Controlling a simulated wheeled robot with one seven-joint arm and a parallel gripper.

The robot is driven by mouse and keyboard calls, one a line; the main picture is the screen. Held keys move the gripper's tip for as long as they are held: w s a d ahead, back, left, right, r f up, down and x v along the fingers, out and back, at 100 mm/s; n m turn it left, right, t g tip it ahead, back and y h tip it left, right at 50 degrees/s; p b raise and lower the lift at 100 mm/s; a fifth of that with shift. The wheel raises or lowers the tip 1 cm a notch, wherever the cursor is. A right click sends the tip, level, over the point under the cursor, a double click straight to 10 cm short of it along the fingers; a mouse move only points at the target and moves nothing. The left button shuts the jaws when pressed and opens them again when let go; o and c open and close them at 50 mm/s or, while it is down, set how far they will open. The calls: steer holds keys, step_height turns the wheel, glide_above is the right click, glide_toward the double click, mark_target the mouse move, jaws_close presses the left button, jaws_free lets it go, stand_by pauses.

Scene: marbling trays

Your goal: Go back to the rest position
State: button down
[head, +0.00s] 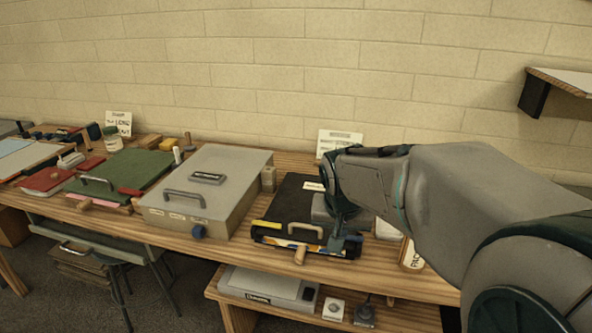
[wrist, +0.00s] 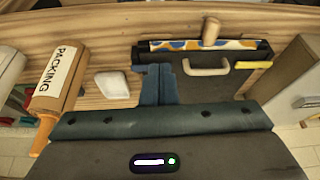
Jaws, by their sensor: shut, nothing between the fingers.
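My gripper (head: 338,243) is shut and empty, low over the right front part of the black tray (head: 291,201). In the wrist view, the shut blue-grey fingers (wrist: 154,76) lie over or beside the edge of the black tray (wrist: 190,64), left of its pale handle (wrist: 206,67). I cannot tell whether the fingers touch the tray. My arm comes in from the right in the head view and hides part of the tray and the table behind it.
A grey lidded box (head: 222,184) stands left of the black tray. A roller labelled PACKING (wrist: 60,80) and a small white block (wrist: 112,85) lie beside my fingers. A wall shelf (head: 562,82) juts out at upper right. Open air lies above the wooden table (head: 400,284).

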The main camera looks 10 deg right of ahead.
steer(key=s+a+n+g+y+p, duration=0.1)
steer(key=s+a+n+p, duration=0.1)
steer(key=s, duration=1.3)
steer(key=shift+s+n+p, duration=0.2)
steer(key=shift+n+p, duration=0.5)
steer(key=shift+n, duration=0.1)
steer(key=shift+r, duration=0.1)
